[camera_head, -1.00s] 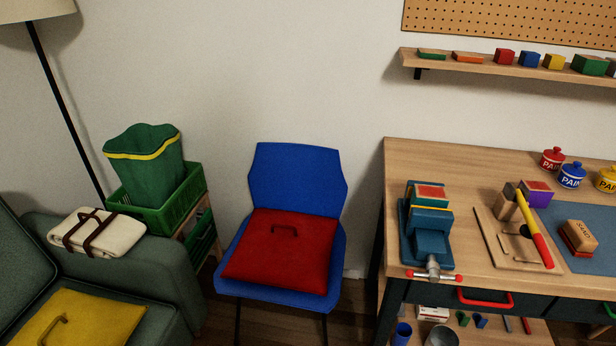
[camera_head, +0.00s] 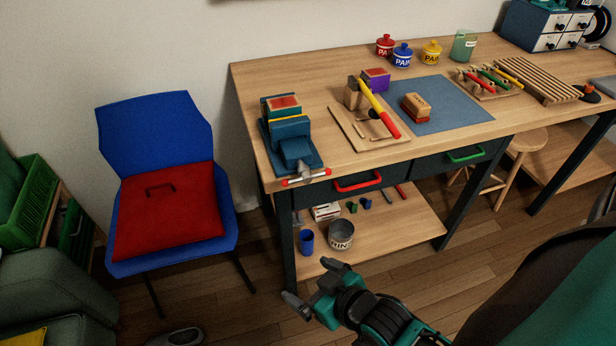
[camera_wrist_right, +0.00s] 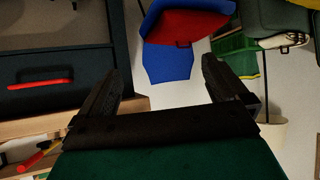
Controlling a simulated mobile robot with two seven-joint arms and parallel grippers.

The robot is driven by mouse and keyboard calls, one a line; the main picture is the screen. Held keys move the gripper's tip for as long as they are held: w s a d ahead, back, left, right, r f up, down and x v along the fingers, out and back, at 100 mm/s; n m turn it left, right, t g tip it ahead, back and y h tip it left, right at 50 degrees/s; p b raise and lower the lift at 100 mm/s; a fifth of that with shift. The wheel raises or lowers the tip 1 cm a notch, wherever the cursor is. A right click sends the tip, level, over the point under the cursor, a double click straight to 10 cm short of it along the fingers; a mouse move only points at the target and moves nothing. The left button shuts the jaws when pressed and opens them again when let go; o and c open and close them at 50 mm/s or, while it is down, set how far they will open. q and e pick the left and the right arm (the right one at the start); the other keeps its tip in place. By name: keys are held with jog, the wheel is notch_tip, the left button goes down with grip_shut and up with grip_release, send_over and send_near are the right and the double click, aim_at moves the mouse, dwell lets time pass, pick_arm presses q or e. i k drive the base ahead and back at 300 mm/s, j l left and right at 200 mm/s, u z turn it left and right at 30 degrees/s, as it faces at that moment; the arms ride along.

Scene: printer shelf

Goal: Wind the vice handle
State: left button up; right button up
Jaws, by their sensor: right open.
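The blue vice (camera_head: 292,140) is fixed at the left front corner of the wooden workbench (camera_head: 330,82). Its handle (camera_head: 306,178), a bar with red ends on a metal screw, sticks out at the bench's front edge and lies nearly level. A block with a red-orange top sits at the vice's rear. My right gripper (camera_head: 313,282) is below and in front of the vice, apart from it, open and empty. In the right wrist view its two dark fingers (camera_wrist_right: 165,85) are spread with nothing between them; the vice is not in that view. My left gripper is not in view.
A blue chair (camera_head: 150,130) with a red cushion (camera_head: 166,215) stands left of the bench. The bench front has drawers with a red handle (camera_head: 357,184) and a green handle (camera_head: 466,155). A lower shelf (camera_head: 385,236) holds a blue cup and a tin.

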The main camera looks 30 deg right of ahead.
aim_at(305, 176)
jog(key=i+z, duration=0.1)
jog(key=z, duration=0.4)
jog(key=i+z, duration=0.1)
jog(key=z, duration=0.4)
